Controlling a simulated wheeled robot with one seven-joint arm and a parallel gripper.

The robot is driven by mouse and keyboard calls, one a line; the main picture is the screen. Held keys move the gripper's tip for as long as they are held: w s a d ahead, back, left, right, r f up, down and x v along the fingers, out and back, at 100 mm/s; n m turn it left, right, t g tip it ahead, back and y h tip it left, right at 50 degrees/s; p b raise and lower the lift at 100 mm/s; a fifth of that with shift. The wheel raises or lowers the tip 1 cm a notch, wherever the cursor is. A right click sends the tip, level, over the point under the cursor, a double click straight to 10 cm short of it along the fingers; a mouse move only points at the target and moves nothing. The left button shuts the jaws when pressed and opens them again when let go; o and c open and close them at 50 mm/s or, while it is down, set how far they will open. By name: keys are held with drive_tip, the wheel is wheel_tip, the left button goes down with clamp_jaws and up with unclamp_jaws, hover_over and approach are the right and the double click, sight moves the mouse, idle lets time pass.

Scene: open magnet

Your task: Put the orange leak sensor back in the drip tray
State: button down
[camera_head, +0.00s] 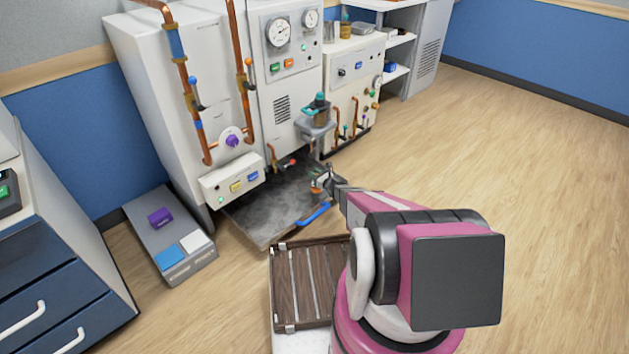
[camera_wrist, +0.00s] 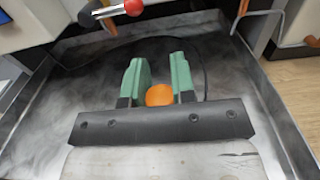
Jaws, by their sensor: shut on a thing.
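The orange leak sensor (camera_wrist: 160,95) shows as a rounded orange piece between the two green fingertips of my gripper (camera_wrist: 160,80) in the wrist view. My gripper is shut on it. The drip tray (camera_wrist: 225,75) is a wide grey, stained metal tray whose floor and walls surround the sensor in that view. In the head view the drip tray (camera_head: 262,207) lies on the floor before the white cabinets, and my gripper (camera_head: 322,184) is over its right side. I cannot tell whether the sensor touches the tray floor.
A red-knobbed valve (camera_wrist: 132,7) sits above the tray's far side. A blue handle (camera_head: 313,215) is at the tray's front right. Open wooden floor lies to the right.

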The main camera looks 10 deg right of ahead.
drive_tip(key=shift+f, duration=1.95)
drive_tip(key=shift+f, duration=0.1)
drive_tip(key=shift+f, duration=0.1)
drive_tip(key=c, duration=1)
unclamp_jaws()
drive_tip(key=shift+o, duration=0.2)
